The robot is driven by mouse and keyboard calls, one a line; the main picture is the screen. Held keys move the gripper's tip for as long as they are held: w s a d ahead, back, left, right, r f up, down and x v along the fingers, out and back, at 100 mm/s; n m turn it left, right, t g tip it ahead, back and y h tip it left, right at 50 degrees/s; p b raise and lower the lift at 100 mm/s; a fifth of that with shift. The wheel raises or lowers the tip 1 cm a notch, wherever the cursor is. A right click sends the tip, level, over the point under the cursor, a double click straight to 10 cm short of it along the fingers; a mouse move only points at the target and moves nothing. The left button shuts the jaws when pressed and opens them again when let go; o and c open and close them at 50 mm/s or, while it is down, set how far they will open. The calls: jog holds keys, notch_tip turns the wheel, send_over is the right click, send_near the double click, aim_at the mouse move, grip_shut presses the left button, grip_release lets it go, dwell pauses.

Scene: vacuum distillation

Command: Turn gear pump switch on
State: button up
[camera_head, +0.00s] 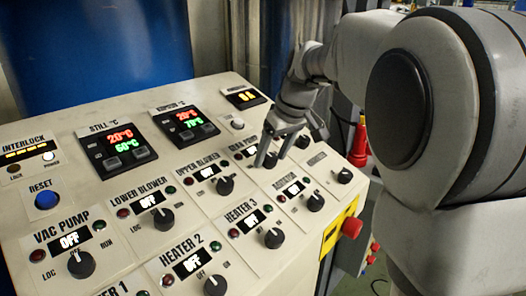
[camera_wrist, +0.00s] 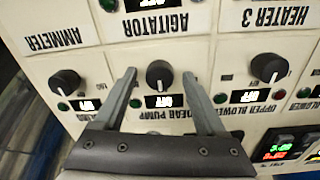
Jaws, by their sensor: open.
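The gear pump switch is a dark round knob (camera_wrist: 160,73) on a pale control panel, seen upside down in the wrist view. Its small display (camera_wrist: 164,101) reads OFF, with the pump label beside it. My gripper (camera_wrist: 159,73) is open, with one finger on each side of the knob. Gaps show between the knob and both fingers in this view. In the head view my gripper (camera_head: 271,160) points down at the panel by the gear pump label, and its fingers partly hide the knob and display. I cannot tell whether the fingertips touch the panel.
Similar knobs sit close by: upper blower (camera_head: 225,185), agitator (camera_head: 315,202) and heater 3 (camera_head: 274,238). A red button (camera_head: 352,227) on a yellow plate is at the panel's right edge. Temperature displays (camera_head: 119,147) stand at the back left.

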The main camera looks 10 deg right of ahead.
grip_shut()
dwell(0.3)
jog(key=m+p, duration=0.2)
jog(key=m, duration=0.3)
jog(key=shift+r+m+p, duration=0.15)
jog(key=shift+m+p, duration=0.15)
jog(key=m+p, duration=0.1)
jog(key=m, duration=0.3)
jog(key=shift+p, duration=0.4)
jog(key=shift+m+g+p, duration=0.3)
jog(key=shift+m+p, duration=0.15)
jog(key=shift+m, duration=0.65)
